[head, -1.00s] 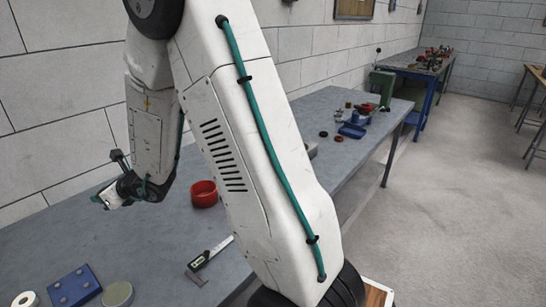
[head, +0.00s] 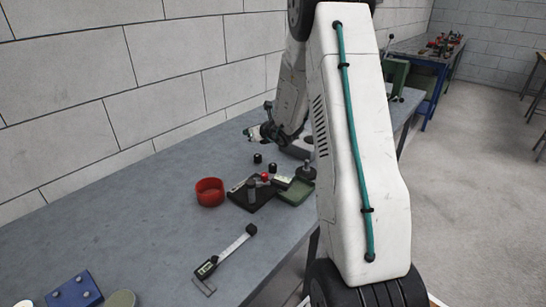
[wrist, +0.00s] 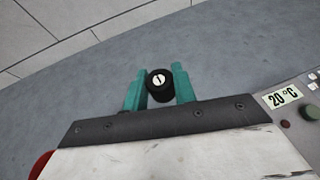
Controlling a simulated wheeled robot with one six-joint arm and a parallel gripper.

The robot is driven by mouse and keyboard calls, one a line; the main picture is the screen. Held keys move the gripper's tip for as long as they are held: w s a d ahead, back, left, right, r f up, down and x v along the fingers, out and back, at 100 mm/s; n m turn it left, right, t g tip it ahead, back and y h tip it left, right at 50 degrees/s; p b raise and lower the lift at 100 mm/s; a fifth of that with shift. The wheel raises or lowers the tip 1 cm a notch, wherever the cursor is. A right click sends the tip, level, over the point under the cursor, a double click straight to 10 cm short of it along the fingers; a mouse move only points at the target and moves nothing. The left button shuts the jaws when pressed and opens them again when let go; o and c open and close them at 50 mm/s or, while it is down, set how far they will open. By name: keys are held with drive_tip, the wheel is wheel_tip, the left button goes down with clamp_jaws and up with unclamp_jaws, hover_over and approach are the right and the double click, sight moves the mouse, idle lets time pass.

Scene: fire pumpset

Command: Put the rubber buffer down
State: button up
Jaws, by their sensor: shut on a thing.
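The rubber buffer (wrist: 158,88) is a short black cylinder with a pale slotted disc on its end. In the wrist view it sits between the teal fingers of my gripper (wrist: 158,80), which is shut on it. Grey bench top (wrist: 215,50) shows beyond it; its height above the bench is unclear. In the head view my gripper (head: 250,133) is small, over the far side of the bench near the wall. The buffer cannot be made out there.
Two small black cylinders (head: 265,163) stand near a black tray (head: 240,199) and a green tray (head: 298,192). A red pot (head: 210,192) is to their left. A caliper (head: 225,257) and blue block (head: 74,292) lie nearer. Bench left of the pot is clear.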

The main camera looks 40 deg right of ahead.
drive_tip(key=m+h, duration=0.1)
hover_over(272, 156)
drive_tip(key=f, duration=0.1)
wheel_tip(272, 156, down, 5)
drive_tip(key=shift+d+f, duration=0.15)
drive_tip(key=shift+f, duration=0.05)
drive_tip(key=shift+w+f, duration=0.1)
drive_tip(key=shift+f, duration=2.15)
drive_tip(key=shift+f, duration=0.1)
drive_tip(key=o, duration=1)
drive_tip(key=shift+f, duration=0.1)
drive_tip(key=shift+o, duration=0.2)
